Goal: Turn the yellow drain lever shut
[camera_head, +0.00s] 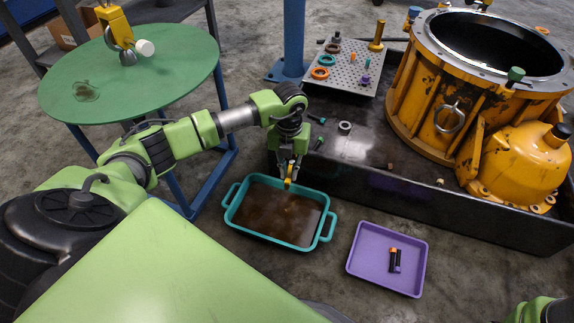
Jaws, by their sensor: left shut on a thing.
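The yellow drain lever (287,184) shows as a small yellow-orange piece at the front edge of the black drip tray (365,185). My left gripper (289,176) points down over that edge and is shut on the lever. The fingers hide most of the lever, so I cannot tell its angle. Below it on the floor, a teal pan (231,210) holds murky brown liquid. My right gripper is not in view; only a green piece of my right arm shows at the lower right corner.
A large yellow housing (430,95) stands in the black tray, with a perforated plate (345,85) of rings behind. A purple tray (371,268) with small dark and orange pieces lies right of the pan. A round green table (170,70) and blue post (293,40) stand nearby.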

